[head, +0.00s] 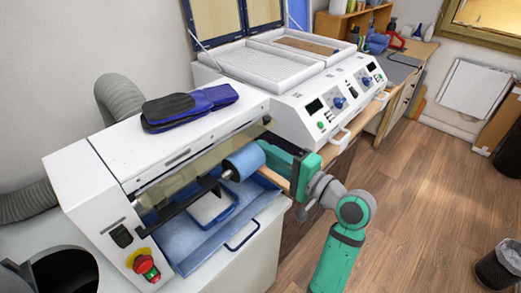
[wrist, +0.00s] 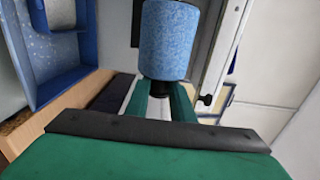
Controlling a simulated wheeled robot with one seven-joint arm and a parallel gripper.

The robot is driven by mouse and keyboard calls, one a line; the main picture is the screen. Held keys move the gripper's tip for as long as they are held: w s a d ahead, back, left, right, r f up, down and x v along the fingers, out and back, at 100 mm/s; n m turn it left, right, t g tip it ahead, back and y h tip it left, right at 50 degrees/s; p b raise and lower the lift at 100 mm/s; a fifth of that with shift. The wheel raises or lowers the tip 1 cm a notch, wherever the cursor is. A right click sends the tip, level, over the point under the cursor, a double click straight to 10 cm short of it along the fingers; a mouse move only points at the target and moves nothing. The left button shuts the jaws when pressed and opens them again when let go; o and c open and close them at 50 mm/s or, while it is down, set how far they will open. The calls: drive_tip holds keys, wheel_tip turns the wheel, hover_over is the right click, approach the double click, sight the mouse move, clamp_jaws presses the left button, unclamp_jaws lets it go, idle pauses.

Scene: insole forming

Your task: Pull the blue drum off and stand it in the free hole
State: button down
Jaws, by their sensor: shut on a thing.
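The blue drum (head: 244,161) lies on its side at the front of the white machine, above the blue tray. In the wrist view the speckled blue drum (wrist: 169,40) points away from me, its far end cut off by the frame. My gripper (head: 268,154) reaches in from the right. In the wrist view my gripper (wrist: 161,90) has its green fingers on either side of the dark hub at the drum's near end, shut on it. A dark bar sits left of the drum; I cannot tell whether the drum is on its shaft. I cannot make out the free hole.
The blue tray (head: 205,247) sits close below the drum. A control-panel machine (head: 335,97) stands behind. The wooden floor at right has free room.

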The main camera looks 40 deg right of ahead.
drive_tip(key=s, duration=0.7)
drive_tip(key=shift+d, duration=0.25)
idle(0.3)
idle(0.6)
